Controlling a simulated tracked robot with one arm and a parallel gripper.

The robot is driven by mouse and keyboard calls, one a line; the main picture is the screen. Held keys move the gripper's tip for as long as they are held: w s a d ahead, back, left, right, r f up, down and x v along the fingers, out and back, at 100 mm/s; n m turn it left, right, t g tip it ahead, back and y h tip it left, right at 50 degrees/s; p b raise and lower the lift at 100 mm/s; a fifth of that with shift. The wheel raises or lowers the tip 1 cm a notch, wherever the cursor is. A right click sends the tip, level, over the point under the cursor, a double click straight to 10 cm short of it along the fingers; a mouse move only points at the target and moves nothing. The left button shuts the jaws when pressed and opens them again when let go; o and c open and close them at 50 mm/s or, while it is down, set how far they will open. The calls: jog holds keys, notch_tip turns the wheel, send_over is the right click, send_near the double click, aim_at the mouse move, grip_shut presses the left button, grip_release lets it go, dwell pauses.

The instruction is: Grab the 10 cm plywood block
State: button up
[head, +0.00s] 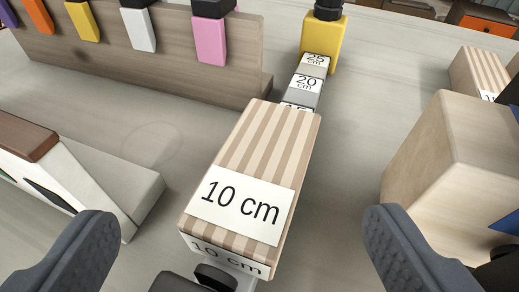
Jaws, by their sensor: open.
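The plywood block labelled "10 cm" (262,150) shows in the middle of the head view. It has striped light and dark layers, a white label on top and another on its near end. My gripper (235,235) is open. Its two dark grey fingers stand apart at the lower left and lower right, with the near end of the block between them in the picture. A clear gap shows on each side, and neither finger appears to touch the block. The block's underside is hidden.
Labels "20 cm" (306,82) and "25 cm" (316,59) lie behind the block, near a yellow block (322,42). A wooden rack (150,70) with coloured tools stands at the back left. A light wooden block (440,150) stands at the right, a wedge-shaped piece (75,165) at the left.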

aim_at(256, 172)
jog(key=shift+d+x, duration=0.2)
jog(key=shift+x, duration=0.95)
jog(key=shift+d+x, duration=0.15)
jog(key=shift+x, duration=1)
jog(key=shift+w+f, duration=0.4)
jog(key=shift+w, duration=0.05)
jog(key=c, duration=1.4)
